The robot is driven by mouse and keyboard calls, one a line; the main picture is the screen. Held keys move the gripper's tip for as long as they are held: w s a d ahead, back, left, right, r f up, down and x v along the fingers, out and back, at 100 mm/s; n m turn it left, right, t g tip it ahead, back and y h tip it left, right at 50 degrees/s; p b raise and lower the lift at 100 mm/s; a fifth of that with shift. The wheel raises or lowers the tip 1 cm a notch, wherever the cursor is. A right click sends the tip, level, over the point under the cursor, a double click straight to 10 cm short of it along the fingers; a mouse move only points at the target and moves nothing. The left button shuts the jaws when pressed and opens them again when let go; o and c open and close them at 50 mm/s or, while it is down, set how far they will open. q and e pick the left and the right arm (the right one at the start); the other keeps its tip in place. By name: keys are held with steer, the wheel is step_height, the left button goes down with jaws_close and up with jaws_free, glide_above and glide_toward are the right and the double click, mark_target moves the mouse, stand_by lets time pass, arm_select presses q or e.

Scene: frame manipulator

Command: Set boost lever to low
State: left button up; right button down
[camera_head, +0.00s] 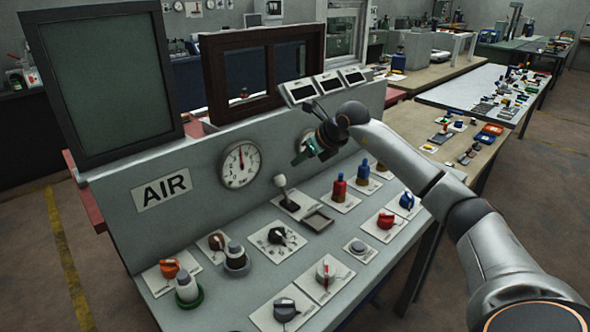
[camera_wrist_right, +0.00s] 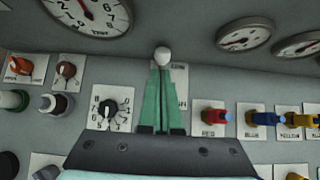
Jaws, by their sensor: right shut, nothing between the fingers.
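My right gripper (camera_head: 301,155) is above and to the right of the lever, pointing down toward the panel. In the right wrist view the green fingers (camera_wrist_right: 160,90) are together and empty, with the white knob (camera_wrist_right: 162,56) just past their tips. The fingers hide most of the lever's plate there, and I cannot tell whether they touch the knob. My left gripper is not in view.
Red (camera_head: 339,189), blue (camera_head: 363,171) and other knobs stand right of the lever. A black dial (camera_head: 277,236) and several knobs lie to its left and front. The gauge (camera_head: 240,163) and upright panel are behind.

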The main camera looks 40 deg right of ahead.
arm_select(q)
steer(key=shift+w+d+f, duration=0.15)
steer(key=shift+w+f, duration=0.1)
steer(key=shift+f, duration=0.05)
arm_select(e)
step_height(320, 180, up, 7)
steer(key=shift+s+d, duration=0.25)
steer(key=shift+s, duration=0.1)
